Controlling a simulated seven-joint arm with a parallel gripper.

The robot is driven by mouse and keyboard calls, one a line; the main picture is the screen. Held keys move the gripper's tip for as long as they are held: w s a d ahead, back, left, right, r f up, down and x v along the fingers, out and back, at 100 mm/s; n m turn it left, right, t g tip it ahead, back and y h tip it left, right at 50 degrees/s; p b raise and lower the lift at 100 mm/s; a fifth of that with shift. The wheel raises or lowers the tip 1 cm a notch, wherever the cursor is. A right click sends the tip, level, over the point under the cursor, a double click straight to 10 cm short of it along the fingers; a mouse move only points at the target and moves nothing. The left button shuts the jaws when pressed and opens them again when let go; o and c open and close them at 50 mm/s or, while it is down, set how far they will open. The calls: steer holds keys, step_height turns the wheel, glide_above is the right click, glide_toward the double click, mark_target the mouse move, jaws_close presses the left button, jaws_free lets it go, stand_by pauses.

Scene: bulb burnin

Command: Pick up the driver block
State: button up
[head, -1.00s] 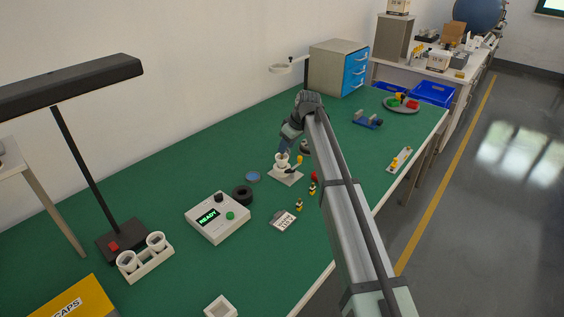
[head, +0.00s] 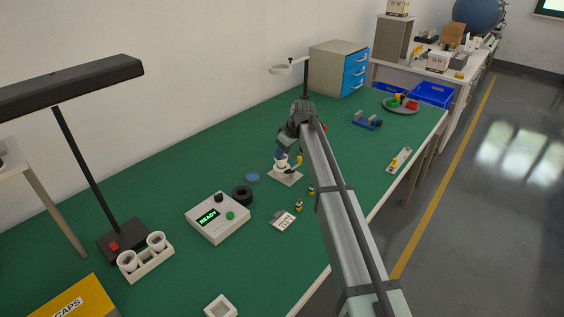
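My gripper (head: 283,160) points down at a white stand (head: 288,178) in the middle of the green bench. Its fingers are small and partly merge with a white cup-like part (head: 281,166) on the stand, so I cannot tell whether they are open or shut. A lever with a yellow end (head: 298,160) sits at the stand's right side. Two small black-and-yellow parts, one nearer (head: 298,205) and one farther (head: 311,190), stand on the bench to the right. I cannot tell for sure which part is the driver block.
A tester reading READY (head: 216,222), a black ring (head: 242,195), a blue disc (head: 253,177) and a label card (head: 284,221) lie left and in front of the stand. A white double-cup holder (head: 147,266) and a lamp (head: 122,238) stand at left. Bench between tester and wall is clear.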

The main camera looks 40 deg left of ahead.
mark_target(283, 159)
steer(key=shift+s+f, duration=0.15)
steer(key=shift+f, duration=0.55)
jaws_close()
steer(key=shift+a, duration=0.1)
steer(key=shift+f, duration=0.1)
step_height(283, 159, up, 15)
steer(key=shift+w, duration=0.2)
stand_by(0.4)
